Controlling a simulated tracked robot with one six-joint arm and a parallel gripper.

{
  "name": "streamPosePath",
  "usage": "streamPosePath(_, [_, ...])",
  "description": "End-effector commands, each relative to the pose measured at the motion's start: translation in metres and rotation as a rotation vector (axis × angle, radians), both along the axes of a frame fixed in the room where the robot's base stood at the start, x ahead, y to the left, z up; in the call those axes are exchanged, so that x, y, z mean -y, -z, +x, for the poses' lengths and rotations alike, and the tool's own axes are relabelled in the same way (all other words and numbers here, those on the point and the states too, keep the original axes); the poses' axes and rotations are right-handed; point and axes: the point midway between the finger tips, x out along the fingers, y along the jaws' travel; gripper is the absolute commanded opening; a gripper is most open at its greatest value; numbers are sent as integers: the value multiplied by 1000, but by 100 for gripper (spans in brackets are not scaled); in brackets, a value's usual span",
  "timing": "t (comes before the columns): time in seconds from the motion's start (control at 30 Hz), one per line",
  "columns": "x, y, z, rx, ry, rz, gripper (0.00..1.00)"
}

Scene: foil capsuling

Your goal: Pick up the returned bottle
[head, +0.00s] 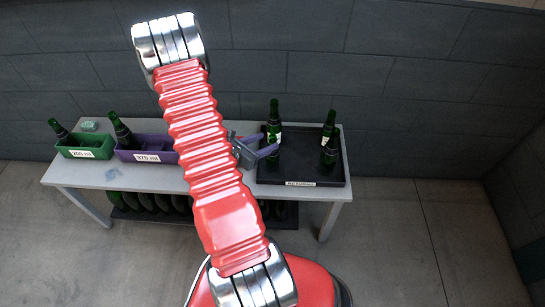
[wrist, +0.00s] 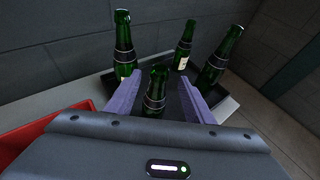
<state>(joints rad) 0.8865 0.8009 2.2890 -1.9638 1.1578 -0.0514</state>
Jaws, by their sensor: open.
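Several dark green bottles stand upright in a black tray (head: 300,178) at the right end of the table. My gripper (head: 266,144) is open at the tray's left side, its purple fingers pointing right. In the wrist view, the nearest bottle (wrist: 155,92) stands between and slightly beyond the open fingers (wrist: 159,82); I cannot see contact. It also shows in the head view (head: 272,156), partly hidden by a finger. Behind it stand a left bottle (wrist: 123,45), a middle bottle (wrist: 184,47) and a right bottle (wrist: 219,58). Which one is the returned bottle is not marked legibly.
A green bin (head: 84,153) and a purple bin (head: 147,156), each holding a leaning bottle, stand on the table's left. A red box-like edge (wrist: 38,133) shows left of my gripper. More bottles lie on a lower shelf. A dark wall stands behind.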

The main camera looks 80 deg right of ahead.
Motion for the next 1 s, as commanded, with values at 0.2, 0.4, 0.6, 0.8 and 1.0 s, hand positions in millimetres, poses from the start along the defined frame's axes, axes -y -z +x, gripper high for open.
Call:
streamPosePath(0.2, [20,9,-10,0,3,0,48])
streamPosePath(0.4, [38,17,-19,-1,2,0,48])
streamPosePath(0.6, [42,18,-19,0,-1,0,48])
streamPosePath(0.8, [41,18,-19,0,-1,0,48])
streamPosePath(1.0, [41,18,-19,0,-1,0,48])
